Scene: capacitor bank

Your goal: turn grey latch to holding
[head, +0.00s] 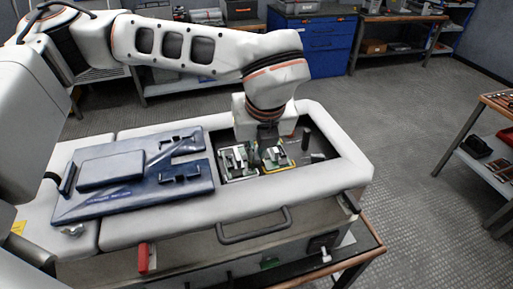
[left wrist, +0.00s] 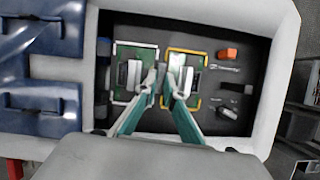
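My left gripper (head: 268,140) reaches down into the recessed bay of the white unit, over the gap between two green boards. In the left wrist view its two fingers (left wrist: 169,82) point at the boards, with a narrow gap between the tips and nothing clearly held. The left board (left wrist: 134,72) has a pale frame and the right board (left wrist: 184,72) a yellow frame; each carries grey parts, partly behind the fingers. A small grey lever-like part (left wrist: 228,112) sits on the dark panel right of the boards. I cannot tell for sure which part is the grey latch. My right gripper is out of view.
An orange part (left wrist: 228,54) and a black knob (left wrist: 248,89) are on the panel's right side. The white rim (head: 345,150) surrounds the bay. A dark blue cover (head: 130,180) lies left of it. A grey handle (head: 253,226) projects in front.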

